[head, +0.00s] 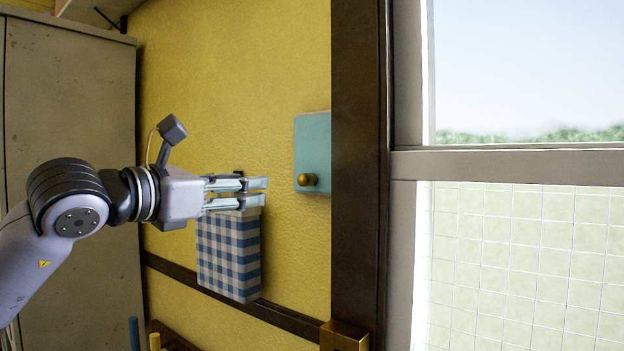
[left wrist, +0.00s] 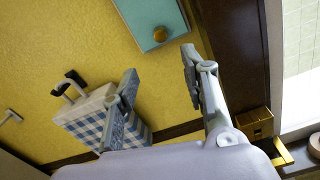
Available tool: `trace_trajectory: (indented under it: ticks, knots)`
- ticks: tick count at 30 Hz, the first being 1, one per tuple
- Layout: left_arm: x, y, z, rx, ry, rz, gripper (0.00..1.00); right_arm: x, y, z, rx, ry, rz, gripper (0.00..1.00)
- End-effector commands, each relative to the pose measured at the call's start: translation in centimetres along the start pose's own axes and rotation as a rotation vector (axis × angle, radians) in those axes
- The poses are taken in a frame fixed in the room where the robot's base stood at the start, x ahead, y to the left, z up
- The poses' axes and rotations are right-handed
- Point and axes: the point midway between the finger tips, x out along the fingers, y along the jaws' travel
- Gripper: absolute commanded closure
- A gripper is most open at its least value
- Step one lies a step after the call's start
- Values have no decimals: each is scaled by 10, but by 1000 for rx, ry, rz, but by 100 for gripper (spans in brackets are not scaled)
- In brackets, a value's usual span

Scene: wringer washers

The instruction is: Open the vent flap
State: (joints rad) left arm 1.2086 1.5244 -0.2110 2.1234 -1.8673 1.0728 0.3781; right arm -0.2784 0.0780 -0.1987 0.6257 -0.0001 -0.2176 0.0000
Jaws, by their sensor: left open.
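The vent flap (head: 313,148) is a teal panel on the yellow wall, with a round brass knob (head: 307,180) at its lower left. It lies flat or nearly flat against the wall. In the left wrist view the flap (left wrist: 140,14) and its knob (left wrist: 160,34) show at the top, beyond the fingertips. My left gripper (head: 265,192) points right, a little left of and below the knob, and does not touch it. Its fingers are apart and empty, as the left wrist view (left wrist: 160,65) also shows. My right gripper is in neither view.
A blue-and-white checked bag (head: 228,262) hangs by the wall below and behind my left gripper. A dark wooden post (head: 358,120) and a window stand right of the flap. A tall beige cabinet (head: 70,110) is at the left. A brass box (head: 344,336) sits low by the post.

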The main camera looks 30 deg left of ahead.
Motion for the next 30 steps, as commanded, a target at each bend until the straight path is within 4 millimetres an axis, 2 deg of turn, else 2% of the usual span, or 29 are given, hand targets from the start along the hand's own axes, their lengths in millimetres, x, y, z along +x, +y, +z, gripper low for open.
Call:
trace_trajectory:
  ticks: [6, 9, 13, 21, 25, 30]
  knots:
    - [43, -1, 6, -4, 1, -7, 59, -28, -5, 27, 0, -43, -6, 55]
    - [66, 0, 5, -5, 3, -7, 59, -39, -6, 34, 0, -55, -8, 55]
    - [94, -1, 5, -4, 2, -6, 59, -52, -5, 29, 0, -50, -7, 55]
    - [144, -1, 4, -2, 1, -4, 59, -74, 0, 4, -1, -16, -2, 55]
    - [157, -1, 2, -1, 1, -4, 59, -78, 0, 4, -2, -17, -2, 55]
    - [163, -1, 1, 0, -1, -3, 59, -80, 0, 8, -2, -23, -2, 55]
